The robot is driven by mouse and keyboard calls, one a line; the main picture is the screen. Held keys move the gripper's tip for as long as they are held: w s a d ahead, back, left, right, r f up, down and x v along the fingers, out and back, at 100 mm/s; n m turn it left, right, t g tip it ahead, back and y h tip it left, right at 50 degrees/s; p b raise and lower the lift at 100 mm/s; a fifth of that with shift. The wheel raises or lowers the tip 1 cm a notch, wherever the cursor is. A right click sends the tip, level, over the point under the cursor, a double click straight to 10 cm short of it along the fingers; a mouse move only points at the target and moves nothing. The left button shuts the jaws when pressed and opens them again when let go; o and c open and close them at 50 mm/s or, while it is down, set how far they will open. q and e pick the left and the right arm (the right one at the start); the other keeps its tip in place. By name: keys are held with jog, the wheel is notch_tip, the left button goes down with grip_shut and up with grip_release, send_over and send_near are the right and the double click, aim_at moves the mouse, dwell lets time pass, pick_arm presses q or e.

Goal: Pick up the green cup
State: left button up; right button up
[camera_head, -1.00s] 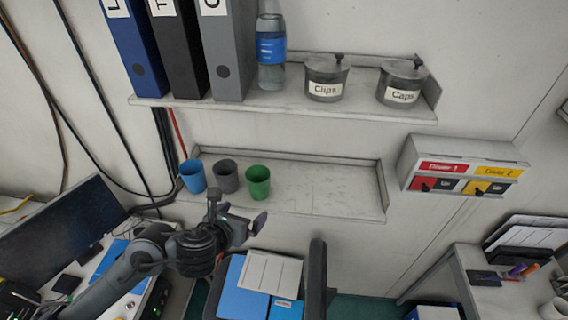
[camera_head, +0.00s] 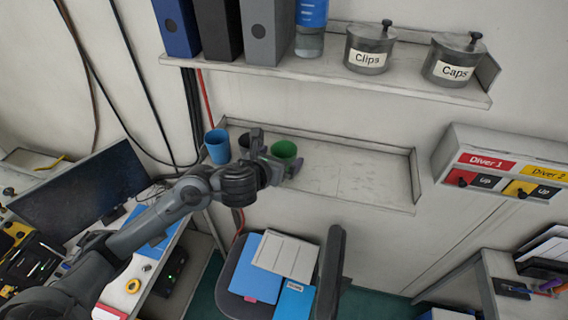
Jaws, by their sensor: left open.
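The green cup (camera_head: 284,150) stands on the lower wall shelf (camera_head: 350,178), at the right end of a row of cups. My left gripper (camera_head: 280,166) is open in front of the row. Its fingers overlap the lower part of the green cup in the picture, and I cannot tell whether they touch it. The blue cup (camera_head: 217,146) stands at the left end. My right gripper is out of view.
The upper shelf (camera_head: 420,86) holds binders (camera_head: 265,35), a bottle (camera_head: 310,30) and two lidded pots labelled Clips (camera_head: 368,58) and Caps (camera_head: 454,70). A diver panel (camera_head: 500,170) is on the wall at right. A chair (camera_head: 245,280) with folders stands below. The lower shelf's right side is clear.

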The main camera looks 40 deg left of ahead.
aim_at(289, 152)
pick_arm(q)
jog(key=shift+x, duration=1.85)
jog(key=shift+f, duration=0.1)
jog(key=shift+s, duration=0.1)
jog(key=c, duration=1)
